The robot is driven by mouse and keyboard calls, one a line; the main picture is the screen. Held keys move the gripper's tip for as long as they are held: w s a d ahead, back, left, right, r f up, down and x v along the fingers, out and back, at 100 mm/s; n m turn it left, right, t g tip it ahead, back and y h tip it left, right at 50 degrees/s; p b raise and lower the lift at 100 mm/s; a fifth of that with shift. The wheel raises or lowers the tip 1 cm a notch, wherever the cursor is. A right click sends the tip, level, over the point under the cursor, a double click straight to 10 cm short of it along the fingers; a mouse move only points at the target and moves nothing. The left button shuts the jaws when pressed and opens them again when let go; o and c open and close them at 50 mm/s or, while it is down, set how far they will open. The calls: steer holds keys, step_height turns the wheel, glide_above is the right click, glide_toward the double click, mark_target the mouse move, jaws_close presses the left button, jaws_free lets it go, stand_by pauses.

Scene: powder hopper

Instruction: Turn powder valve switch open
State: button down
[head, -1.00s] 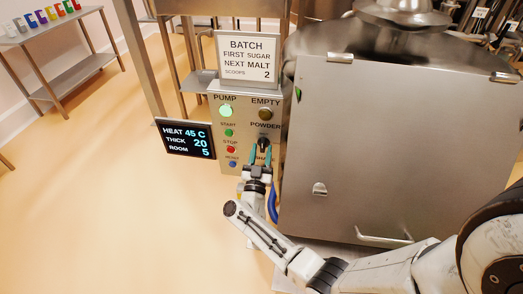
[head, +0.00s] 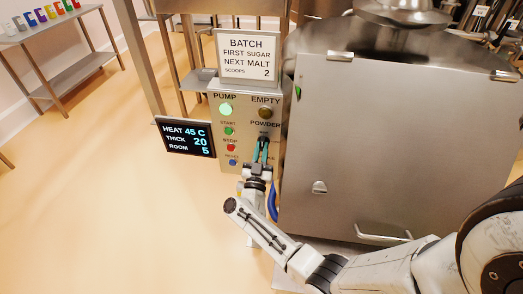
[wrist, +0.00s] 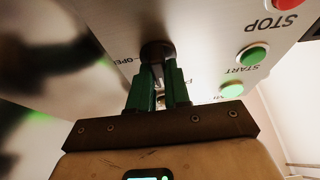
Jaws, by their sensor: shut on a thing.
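The powder valve switch (head: 263,138) is a black knob on the steel control panel, under the label POWDER. In the wrist view the dark round knob (wrist: 156,48) sits at the fingertips, beside a partly hidden label that reads OPEN. My gripper (head: 262,148) comes up from below with its teal fingers close together on the knob. In the wrist view the green fingers of my gripper (wrist: 160,72) are on either side of the knob's grip. The fingers hide part of the switch, and I cannot tell its exact angle.
The pump lamp (head: 226,109) glows green, and the empty lamp (head: 265,112) is dark. Start (head: 229,131), stop (head: 231,147) and reset (head: 233,162) buttons are close left of my gripper. The steel hopper cabinet (head: 390,150) stands close on the right.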

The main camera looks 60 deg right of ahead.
steer(key=shift+m, duration=0.4)
steer(key=m+g+b, duration=0.1)
steer(key=m, duration=0.1)
steer(key=m+g+b, duration=0.1)
steer(key=shift+w+f+m+h+b, duration=0.15)
steer(key=shift+m+h+b, duration=0.15)
steer(key=shift+m, duration=0.1)
steer(key=m+g+b, duration=0.1)
steer(key=m+g, duration=0.1)
steer(key=m, duration=0.1)
steer(key=m+g, duration=0.1)
steer(key=m, duration=0.3)
steer(key=shift+w+a+r+m+g+b, duration=0.1)
steer(key=shift+r+m+g+b, duration=0.1)
steer(key=shift+m+g+b, duration=0.15)
steer(key=m+g+y, duration=0.1)
steer(key=m, duration=0.1)
steer(key=m+g+y, duration=0.1)
steer(key=m, duration=0.2)
steer(key=shift+r, duration=0.15)
steer(key=shift+m+g+y+p, duration=0.25)
steer(key=shift+m+y+p, duration=0.45)
steer(key=shift+m, duration=1.65)
steer(key=c, duration=1.1)
jaws_free()
